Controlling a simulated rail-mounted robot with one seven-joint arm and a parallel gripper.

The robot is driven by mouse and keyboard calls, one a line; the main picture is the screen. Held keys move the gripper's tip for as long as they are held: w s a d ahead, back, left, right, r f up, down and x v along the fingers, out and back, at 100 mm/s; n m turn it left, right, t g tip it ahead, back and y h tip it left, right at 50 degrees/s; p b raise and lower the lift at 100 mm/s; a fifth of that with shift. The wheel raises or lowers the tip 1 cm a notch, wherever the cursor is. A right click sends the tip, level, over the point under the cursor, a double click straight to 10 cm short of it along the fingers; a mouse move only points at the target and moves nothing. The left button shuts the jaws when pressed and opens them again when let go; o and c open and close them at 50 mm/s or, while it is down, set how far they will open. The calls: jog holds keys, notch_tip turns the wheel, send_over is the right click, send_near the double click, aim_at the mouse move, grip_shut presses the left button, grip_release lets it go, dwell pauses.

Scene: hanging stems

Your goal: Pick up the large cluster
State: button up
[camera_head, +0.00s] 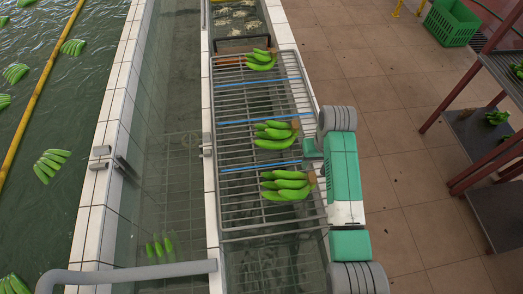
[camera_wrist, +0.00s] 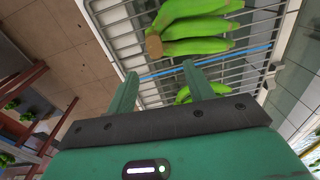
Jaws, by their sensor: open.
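Three green banana clusters lie on the metal rack (camera_head: 232,160) in the head view: a far one (camera_head: 260,61), a middle one (camera_head: 272,135) and a near one (camera_head: 286,185). Their brown crowns face right. Which is the large one is not certain. In the wrist view my gripper (camera_wrist: 160,70) is open and empty, its two fingers apart. A big cluster (camera_wrist: 195,28) lies ahead of the fingertips, its cut crown toward me and apart from them. Part of another cluster (camera_wrist: 183,95) shows beside the right finger.
Blue bars (camera_head: 262,119) cross the rack. A water channel (camera_head: 170,190) and a pool (camera_head: 60,90) with floating bananas lie left. On the right are tiled floor, a green crate (camera_head: 451,22) and dark shelves (camera_head: 490,130) with bananas.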

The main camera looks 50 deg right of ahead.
aim_at(313, 176)
jog(key=shift+s+d+f, duration=0.15)
jog(key=shift+d+f, duration=0.05)
jog(key=shift+f, duration=0.2)
jog(key=shift+s+a+f, duration=0.1)
jog(key=shift+s+a+f+y, duration=0.1)
jog(key=shift+s+f+y, duration=0.05)
jog(key=shift+f+y, duration=0.15)
jog(key=shift+s+a+f, duration=0.1)
jog(key=shift+f, duration=0.8)
jog(key=f, duration=0.5)
jog(key=shift+w+d+f, duration=0.2)
jog(key=shift+w+d, duration=0.05)
jog(key=shift+c, duration=0.4)
jog(key=shift+r, duration=0.15)
grip_shut()
